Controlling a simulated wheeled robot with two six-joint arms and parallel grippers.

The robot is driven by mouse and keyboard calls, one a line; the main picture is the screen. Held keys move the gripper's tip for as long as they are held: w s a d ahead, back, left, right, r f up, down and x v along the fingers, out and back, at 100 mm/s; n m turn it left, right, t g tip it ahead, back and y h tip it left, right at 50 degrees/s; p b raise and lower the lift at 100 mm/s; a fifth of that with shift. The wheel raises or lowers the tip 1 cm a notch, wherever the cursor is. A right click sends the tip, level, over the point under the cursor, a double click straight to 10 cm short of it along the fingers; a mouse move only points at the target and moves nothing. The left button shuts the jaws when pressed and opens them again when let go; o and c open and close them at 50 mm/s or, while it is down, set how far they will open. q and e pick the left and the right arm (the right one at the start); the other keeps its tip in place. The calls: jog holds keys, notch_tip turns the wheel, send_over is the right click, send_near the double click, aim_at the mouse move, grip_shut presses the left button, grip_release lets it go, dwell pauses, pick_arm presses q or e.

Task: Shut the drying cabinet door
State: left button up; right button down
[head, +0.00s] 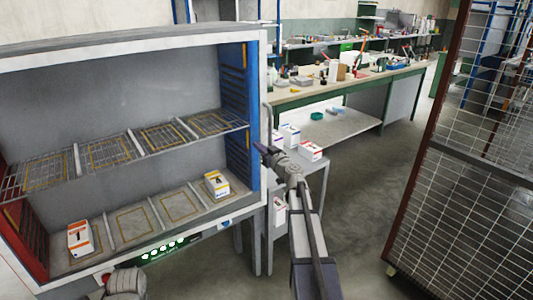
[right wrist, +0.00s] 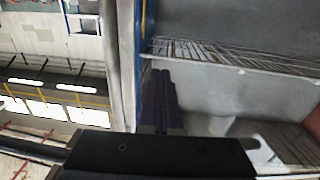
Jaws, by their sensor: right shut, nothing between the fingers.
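The drying cabinet (head: 130,45) stands open at the left, its shelves and blue right inner wall exposed. A narrow pale upright with a bar handle (head: 268,112) shows at its right front edge; I cannot tell if this is the door seen edge-on. No door covers the front. My right gripper (head: 264,151) is shut and empty, beside the cabinet's right front edge; contact is unclear. In the right wrist view, its dark fingers (right wrist: 160,98) show beside a pale upright edge (right wrist: 122,70), with wire shelving beyond. A piece of my left arm shows at bottom left; its gripper is not visible.
White boxes stand inside the cabinet, one at left (head: 80,240) and one at right (head: 216,185). More boxes (head: 309,151) sit on a low stand behind my right arm. A workbench (head: 350,82) runs behind. A mesh panel (head: 460,200) stands right; floor between is clear.

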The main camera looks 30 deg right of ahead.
jog(key=shift+w, duration=1.35)
